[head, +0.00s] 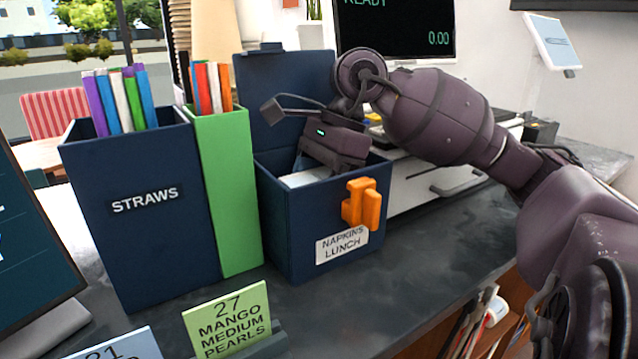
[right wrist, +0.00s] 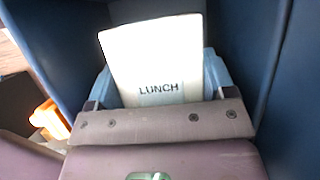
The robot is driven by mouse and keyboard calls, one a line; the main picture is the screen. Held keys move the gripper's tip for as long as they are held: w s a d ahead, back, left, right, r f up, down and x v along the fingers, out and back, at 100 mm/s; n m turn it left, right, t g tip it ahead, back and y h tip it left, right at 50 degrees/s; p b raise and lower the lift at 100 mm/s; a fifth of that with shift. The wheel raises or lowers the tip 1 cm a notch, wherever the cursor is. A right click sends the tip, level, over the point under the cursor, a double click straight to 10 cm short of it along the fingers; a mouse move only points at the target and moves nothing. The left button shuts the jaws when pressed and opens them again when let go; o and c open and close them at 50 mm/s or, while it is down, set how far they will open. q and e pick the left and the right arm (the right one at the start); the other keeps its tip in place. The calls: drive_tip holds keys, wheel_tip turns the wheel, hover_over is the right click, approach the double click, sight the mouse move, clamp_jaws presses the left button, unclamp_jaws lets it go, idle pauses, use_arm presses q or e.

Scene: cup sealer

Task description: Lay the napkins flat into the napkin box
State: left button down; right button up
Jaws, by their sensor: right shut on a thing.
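The napkin box (head: 290,228) is a dark blue open box with its lid (head: 285,95) raised at the back and a label reading "NAPKINS LUNCH" (head: 342,246) on its front. My right gripper (head: 318,165) reaches down inside the box from the right. It is shut on a stack of white napkins (right wrist: 158,62) with a "LUNCH" band, seen in the right wrist view between the blue fingers (right wrist: 160,92). In the head view a white edge of the napkins (head: 306,177) shows inside the box. The box floor is hidden. My left gripper is not in view.
An orange clip (head: 362,203) sits on the box front. A blue straws box (head: 140,220) and a green box (head: 228,190) stand close on the left. A white cash drawer (head: 420,185) is behind right. The dark counter (head: 420,250) is clear at front right.

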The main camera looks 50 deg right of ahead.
idle(0.4)
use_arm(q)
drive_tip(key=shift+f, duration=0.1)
use_arm(e)
drive_tip(key=o, duration=1)
drive_tip(key=shift+r, duration=0.1)
drive_tip(key=shift+r+p, duration=0.4)
drive_tip(key=shift+r, duration=0.85)
drive_tip(key=shift+r+p, duration=0.5)
drive_tip(key=shift+r, duration=1.7)
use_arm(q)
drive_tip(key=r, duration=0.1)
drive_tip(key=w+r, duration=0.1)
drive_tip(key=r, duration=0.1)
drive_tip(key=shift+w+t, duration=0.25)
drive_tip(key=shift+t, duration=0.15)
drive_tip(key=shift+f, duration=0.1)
